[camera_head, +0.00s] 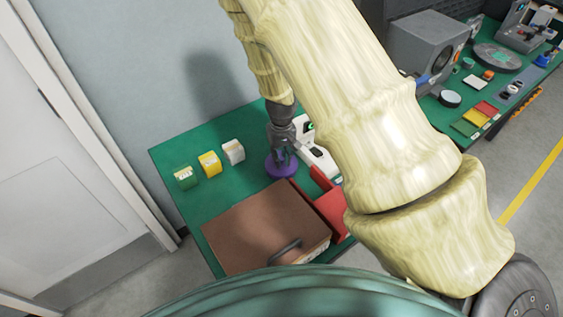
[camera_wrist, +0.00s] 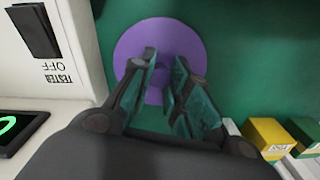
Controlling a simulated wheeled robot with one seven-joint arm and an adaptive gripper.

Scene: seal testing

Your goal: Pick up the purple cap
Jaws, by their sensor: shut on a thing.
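The purple cap (camera_head: 272,168) is a round disc at the green table, left of a white tester. In the wrist view the purple cap (camera_wrist: 136,47) is partly hidden behind the fingers. My gripper (camera_head: 281,157) points down at the cap in the head view. In the wrist view my gripper's two fingers (camera_wrist: 162,72) are close together over the middle of the cap, shut on its centre part. I cannot tell whether the cap rests on the table or is slightly raised.
The white tester (camera_wrist: 50,62) stands right beside the cap. Green, yellow and white small boxes (camera_head: 209,163) stand to the left. A brown box (camera_head: 255,228) with a handle and a red tray (camera_head: 333,207) are in front. Free green table (camera_head: 235,187) lies between the boxes and the cap.

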